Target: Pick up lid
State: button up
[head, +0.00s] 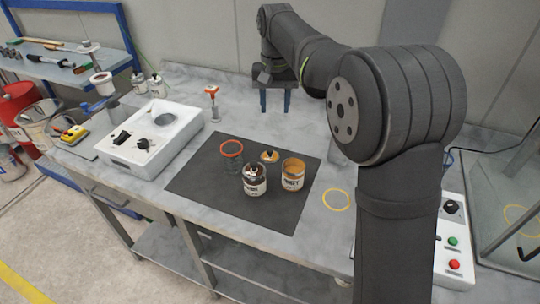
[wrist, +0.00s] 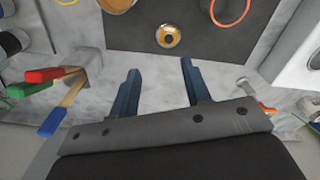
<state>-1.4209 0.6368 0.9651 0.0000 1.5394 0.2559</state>
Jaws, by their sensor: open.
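An open orange can (head: 293,172), a labelled jar (head: 254,183) and an orange-rimmed glass (head: 231,150) stand close around the lid. A white control box (head: 155,140) is left. Coloured-handled tools (wrist: 55,100) stand left in the wrist view.

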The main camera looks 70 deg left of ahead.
jog(key=a+n, duration=0.3)
jog(key=n, duration=0.3)
send_over(270, 150)
jog(key=f, duration=1.2)
jog(key=shift+s+d+f, duration=0.3)
jog(key=shift+d+f, duration=0.05)
jog(key=shift+f, duration=0.05)
jog(key=shift+w+a+f, duration=0.15)
jog(key=shift+f, duration=1.2)
jog(key=shift+w+a+f, duration=0.15)
jog(key=shift+f, duration=1.2)
grip_shut()
